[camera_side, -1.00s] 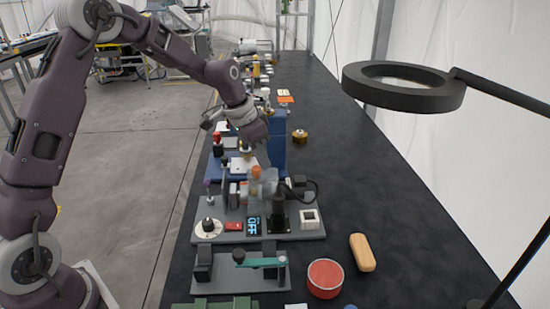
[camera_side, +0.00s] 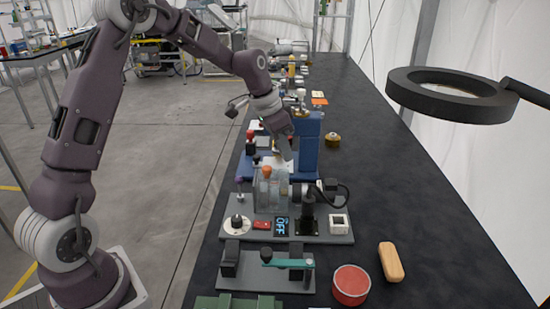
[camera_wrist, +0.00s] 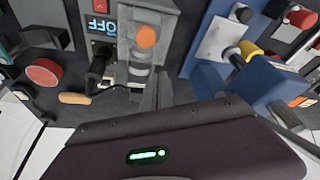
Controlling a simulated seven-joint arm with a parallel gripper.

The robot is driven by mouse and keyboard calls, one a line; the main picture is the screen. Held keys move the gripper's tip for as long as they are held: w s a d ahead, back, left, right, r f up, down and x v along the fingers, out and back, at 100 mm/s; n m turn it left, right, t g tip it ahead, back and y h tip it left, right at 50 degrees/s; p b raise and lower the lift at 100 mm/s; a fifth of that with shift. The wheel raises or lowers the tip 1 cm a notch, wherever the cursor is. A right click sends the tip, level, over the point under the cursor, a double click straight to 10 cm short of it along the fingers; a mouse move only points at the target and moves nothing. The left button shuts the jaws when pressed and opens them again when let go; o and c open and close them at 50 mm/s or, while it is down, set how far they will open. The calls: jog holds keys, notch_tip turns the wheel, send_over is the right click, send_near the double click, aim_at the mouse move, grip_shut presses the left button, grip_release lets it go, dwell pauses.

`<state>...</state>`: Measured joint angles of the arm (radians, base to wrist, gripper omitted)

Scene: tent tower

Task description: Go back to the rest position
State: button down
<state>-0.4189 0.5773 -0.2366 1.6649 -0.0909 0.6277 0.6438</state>
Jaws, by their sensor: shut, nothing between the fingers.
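My gripper (camera_side: 287,152) is shut and empty. It hangs tilted downward above the work, just behind and right of the orange-topped clear and grey fixture (camera_side: 270,192) in the side view. In the wrist view my gripper (camera_wrist: 158,88) shows as grey fingers close together, beside that fixture (camera_wrist: 140,55) and its orange knob. Whether the fingers touch anything is not clear. The fixture stands on a grey board with a white dial (camera_side: 237,225), a red switch (camera_side: 262,225) and a display reading OFF (camera_side: 281,227).
A blue stand (camera_side: 307,145) rises close behind my gripper. A red round tub (camera_side: 351,284) and a tan rounded block (camera_side: 391,262) lie at the front right. A ring lamp (camera_side: 452,93) overhangs the right side. The bench's right part is largely clear.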

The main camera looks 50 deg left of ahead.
jog(key=s+d+r, duration=0.4)
jog(key=s+r, duration=0.6)
jog(key=r, duration=0.2)
jog(key=s+d+n+t, duration=0.1)
jog(key=s+d+n, duration=0.1)
jog(key=s, duration=1)
jog(key=s+d+n+t+y, duration=0.1)
jog(key=s+d, duration=0.1)
jog(key=s, duration=1)
jog(key=shift+d+f+n, duration=0.25)
jog(key=shift+f+n, duration=0.15)
jog(key=shift+w, duration=0.1)
